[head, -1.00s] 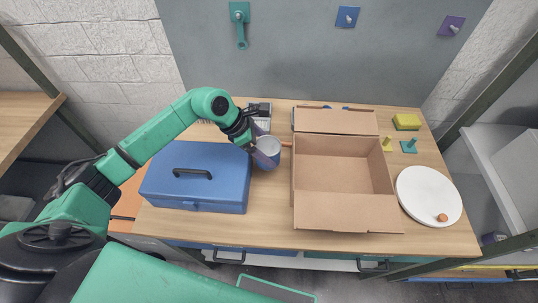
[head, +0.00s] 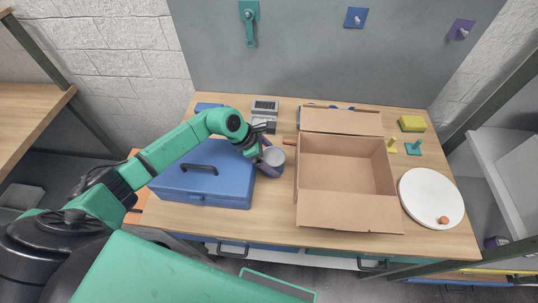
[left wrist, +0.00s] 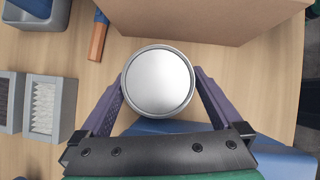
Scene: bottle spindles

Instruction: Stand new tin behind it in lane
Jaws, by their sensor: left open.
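My left gripper (head: 268,164) is open, with one finger on each side of the tin. In the left wrist view the left gripper (left wrist: 160,92) shows narrow gaps beside the tin, and I cannot tell whether either finger touches it. I cannot make out a lane or a second tin. My right gripper is not in view.
The blue toolbox (head: 205,188) is close on the left. The open, empty cardboard box (head: 345,212) is close on the right. Grey bins (left wrist: 43,105) and a brown-and-blue bar (left wrist: 98,38) lie near the tin. A white round plate (head: 425,190) is at the right.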

